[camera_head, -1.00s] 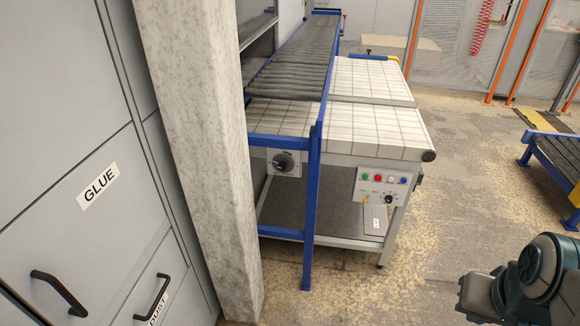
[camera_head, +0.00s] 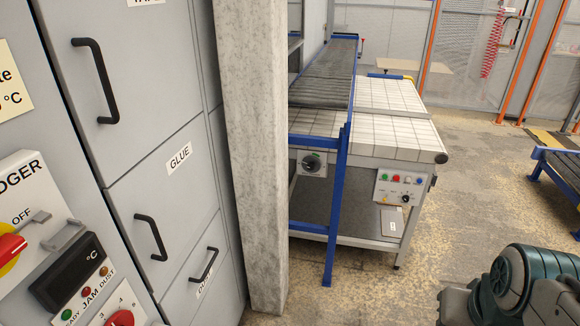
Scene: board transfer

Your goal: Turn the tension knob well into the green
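A black round knob (camera_head: 312,161) sits on a light plate under the blue-framed belt table, behind the blue post. A small green mark shows just above it, but its pointer is too small to read. A second, smaller black knob (camera_head: 405,198) is on the white control panel (camera_head: 399,188) at the table's right front. I cannot read which one is labelled tension. Part of my dark green arm shows at the lower right, well apart from both knobs. My gripper's fingers are not in view.
A concrete pillar (camera_head: 254,150) stands between the grey cabinet (camera_head: 165,110) and the table. A machine panel with a red knob (camera_head: 120,318) is close at the lower left. Open floor (camera_head: 480,200) lies right of the table, with a blue-framed roller stand (camera_head: 560,170) beyond.

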